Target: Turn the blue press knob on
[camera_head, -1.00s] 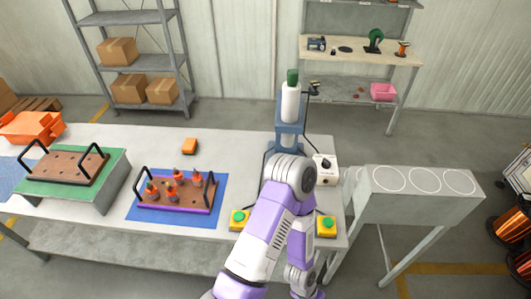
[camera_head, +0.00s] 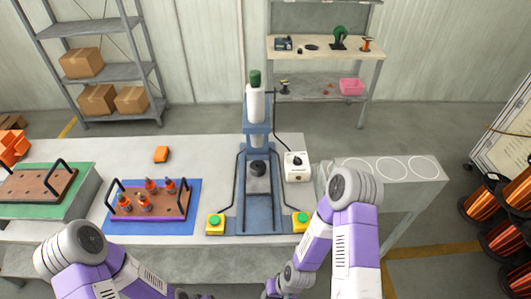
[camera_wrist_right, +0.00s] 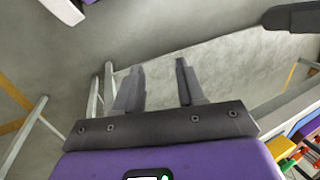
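The blue press (camera_head: 258,185) stands on the white table with a white cylinder and green cap on top. Its control box (camera_head: 298,168) is white and sits right of the press, with a black knob (camera_head: 297,160) on its top; the knob's setting is too small to read. My right gripper (camera_wrist_right: 158,82) is open and empty, its two fingers apart over grey floor. In the head view its arm hangs low in front of the table, away from the knob. My left arm is at the lower left; its gripper is mostly cut off at the bottom edge.
Two yellow boxes with green buttons, left (camera_head: 215,223) and right (camera_head: 301,220), flank the press base. A purple tray (camera_head: 125,214) with several orange-and-dark parts lies on a blue mat (camera_head: 190,228). A grey stand (camera_head: 415,168) with white circles is at the right.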

